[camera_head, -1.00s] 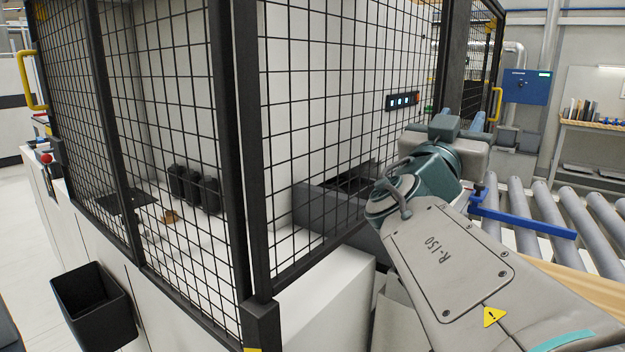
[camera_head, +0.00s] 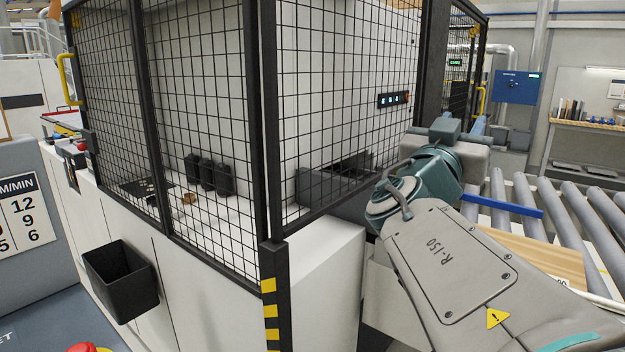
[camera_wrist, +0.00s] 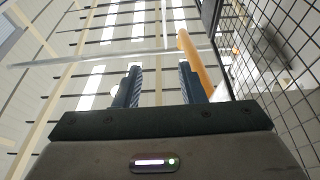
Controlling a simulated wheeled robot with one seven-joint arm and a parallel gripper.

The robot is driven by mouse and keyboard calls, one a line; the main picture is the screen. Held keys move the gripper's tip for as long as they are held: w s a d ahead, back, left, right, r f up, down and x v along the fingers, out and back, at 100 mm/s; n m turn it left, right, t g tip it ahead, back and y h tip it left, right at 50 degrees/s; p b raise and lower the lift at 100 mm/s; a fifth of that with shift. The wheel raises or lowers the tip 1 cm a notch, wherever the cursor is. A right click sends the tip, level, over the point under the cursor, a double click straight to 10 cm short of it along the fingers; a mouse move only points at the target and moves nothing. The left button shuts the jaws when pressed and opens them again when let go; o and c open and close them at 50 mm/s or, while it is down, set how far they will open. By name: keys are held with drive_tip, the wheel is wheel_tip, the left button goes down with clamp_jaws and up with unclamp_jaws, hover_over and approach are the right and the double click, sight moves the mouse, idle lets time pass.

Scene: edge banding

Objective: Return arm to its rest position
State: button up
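My gripper's two blue-grey fingers (camera_wrist: 159,88) point up toward the ceiling in the wrist view. They stand apart with nothing between them, so the gripper is open and empty. In the head view, my grey arm, marked R-150, reaches up from the lower right. Its wrist and gripper (camera_head: 462,128) are raised in front of the mesh cage's right part, above the roller conveyor. The finger tips are mostly hidden behind the wrist housing in the head view.
A black mesh cage (camera_head: 272,150) stands close on the left of my arm. A black bin (camera_head: 122,282) hangs on its white base. A roller conveyor (camera_head: 565,215) with a wooden board (camera_head: 535,255) lies on the right. In the wrist view, a yellow bar (camera_wrist: 194,62) and mesh (camera_wrist: 275,60) show nearby.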

drive_tip(key=s+d+f+n+g+y+p, duration=0.1)
drive_tip(key=s+d+f+g+y+p, duration=0.15)
drive_tip(key=f+g, duration=0.45)
drive_tip(key=s+d+f+n+g+y+p, duration=0.1)
drive_tip(key=s+d+f+g+y+p, duration=0.2)
drive_tip(key=f, duration=0.9)
drive_tip(key=s+a+f+n+g+y+p, duration=0.2)
drive_tip(key=s+a+f+n+g+y, duration=0.2)
drive_tip(key=s+a+f+y, duration=0.4)
drive_tip(key=s+a+f+n, duration=0.1)
drive_tip(key=s+a+f, duration=0.1)
drive_tip(key=a, duration=0.2)
drive_tip(key=shift+a+f+g+p, duration=0.3)
drive_tip(key=shift+f+p, duration=0.05)
